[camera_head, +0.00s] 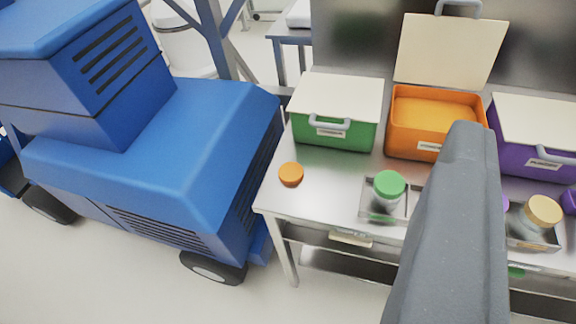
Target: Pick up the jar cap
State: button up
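A loose orange cap (291,174) lies on the steel table (330,172) near its left front corner. A jar with a green cap (389,184) stands in a small clear tray to its right. A jar with a tan cap (543,210) stands in another tray at the far right. My gripper (464,140) shows as one dark grey finger-like shape rising from the bottom right. In the picture it lies right of the orange cap and apart from it. It covers part of the table between the trays. A second finger is not distinguishable, so its opening cannot be told.
A closed green bin (335,132), an orange bin (433,107) with its lid raised and a closed purple bin (530,160) stand along the table's back. Purple items (569,199) are partly visible at the right. A large blue wheeled vehicle (165,150) stands close to the table's left side.

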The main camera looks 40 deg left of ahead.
aim_at(290, 173)
jog(key=i, duration=0.9)
jog(key=z, duration=0.1)
